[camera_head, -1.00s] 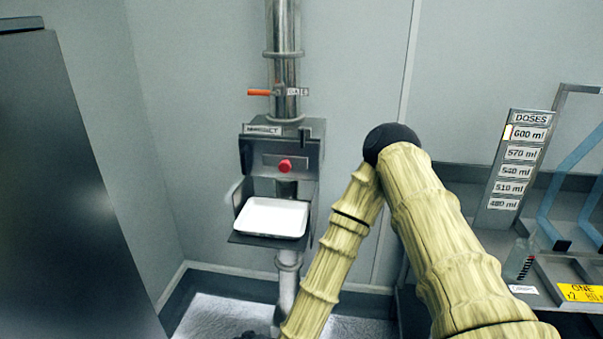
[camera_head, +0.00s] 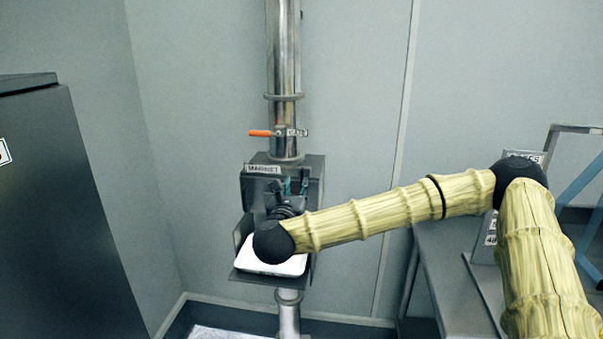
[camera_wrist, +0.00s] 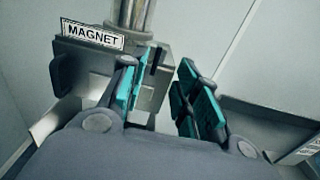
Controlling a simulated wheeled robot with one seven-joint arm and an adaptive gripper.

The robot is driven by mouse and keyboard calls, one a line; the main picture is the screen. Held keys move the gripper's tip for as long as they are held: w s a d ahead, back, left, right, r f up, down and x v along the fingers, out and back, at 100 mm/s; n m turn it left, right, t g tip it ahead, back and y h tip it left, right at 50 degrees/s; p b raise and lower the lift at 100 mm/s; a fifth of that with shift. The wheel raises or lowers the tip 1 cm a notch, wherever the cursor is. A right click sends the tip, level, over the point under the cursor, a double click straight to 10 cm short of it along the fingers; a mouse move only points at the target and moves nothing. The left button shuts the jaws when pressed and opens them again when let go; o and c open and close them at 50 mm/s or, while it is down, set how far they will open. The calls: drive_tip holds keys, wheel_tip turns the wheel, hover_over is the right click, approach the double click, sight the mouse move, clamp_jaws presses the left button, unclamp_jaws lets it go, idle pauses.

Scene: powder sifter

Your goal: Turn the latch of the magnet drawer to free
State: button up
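The magnet drawer housing (camera_head: 254,190) is a grey metal box on the steel pipe, with a MAGNET label (camera_head: 263,168) that also reads in the wrist view (camera_wrist: 93,36). The latch (camera_wrist: 158,60) shows in the wrist view as a small dark upright bar at the housing's right front, close to my left finger pad. My gripper (camera_head: 295,186) is at the housing's upper right front. In the wrist view my gripper (camera_wrist: 168,66) has its teal-padded fingers apart with a gap between them. I cannot tell whether a finger touches the latch. The drawer's red knob is hidden behind my gripper.
A white tray (camera_head: 262,268) sits on the shelf below the housing, partly behind my wrist. An orange-handled valve (camera_head: 260,133) is on the pipe above. A dark cabinet (camera_head: 60,220) stands at left. A grey bench (camera_head: 445,275) is at right, partly behind my arm.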

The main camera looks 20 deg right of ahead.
sight(302, 173)
drive_tip(key=p+x, duration=0.3)
drive_tip(key=x, duration=0.7)
drive_tip(key=shift+w+d+p, duration=0.2)
drive_tip(key=shift+w+p, duration=0.05)
drive_tip(key=shift+p, duration=0.15)
drive_tip(key=shift+f, duration=0.1)
clamp_jaws()
